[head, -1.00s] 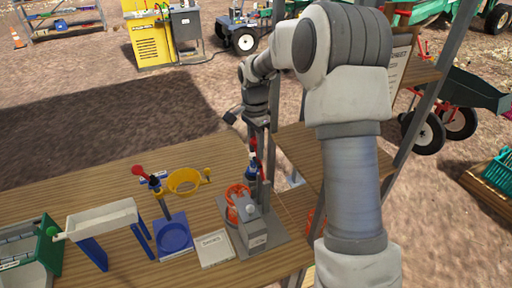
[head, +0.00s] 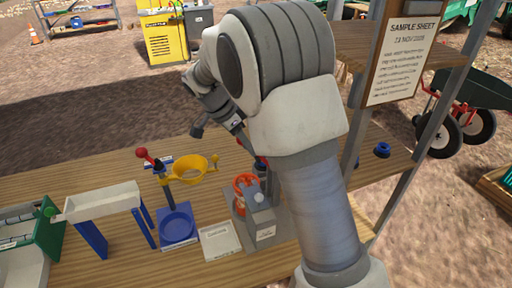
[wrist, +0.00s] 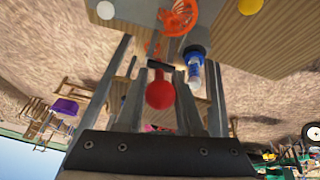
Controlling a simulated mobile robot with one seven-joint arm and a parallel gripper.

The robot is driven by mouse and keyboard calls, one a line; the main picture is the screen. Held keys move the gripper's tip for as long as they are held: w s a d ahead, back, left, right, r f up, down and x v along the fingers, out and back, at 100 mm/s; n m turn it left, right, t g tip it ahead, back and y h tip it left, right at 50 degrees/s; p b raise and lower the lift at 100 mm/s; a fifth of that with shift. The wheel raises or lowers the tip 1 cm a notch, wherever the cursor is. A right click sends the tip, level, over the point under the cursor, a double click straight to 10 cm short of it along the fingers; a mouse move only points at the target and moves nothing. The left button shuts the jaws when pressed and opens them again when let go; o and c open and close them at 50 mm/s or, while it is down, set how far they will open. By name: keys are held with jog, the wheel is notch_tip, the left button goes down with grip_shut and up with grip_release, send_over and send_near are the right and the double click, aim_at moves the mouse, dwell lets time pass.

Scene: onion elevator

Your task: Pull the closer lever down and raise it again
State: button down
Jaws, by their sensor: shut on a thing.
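The closer (head: 262,222) is a grey machine with an orange ring (head: 244,186), standing on a grey base on the wooden table. My arm covers much of it in the head view. In the head view my fingers are hidden behind my arm.

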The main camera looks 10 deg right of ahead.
jog(key=s+a+f+t+h+b, duration=0.1)
jog(key=a+f+h+b, duration=0.5)
jog(key=b, duration=0.4)
jog(key=shift+f+h+b, duration=0.35)
jog(key=shift+f+h, duration=0.35)
jog(key=shift+f, duration=0.5)
jog(key=shift+s+d, duration=0.1)
jog(key=c, duration=0.6)
grip_release()
jog(key=shift+c, duration=0.2)
jog(key=v, duration=0.7)
jog(key=shift+s+a+p, duration=0.15)
jog(key=shift+a+p, duration=0.1)
jog(key=shift+p, duration=0.05)
jog(key=shift+r, duration=0.1)
jog(key=shift+c, duration=0.2)
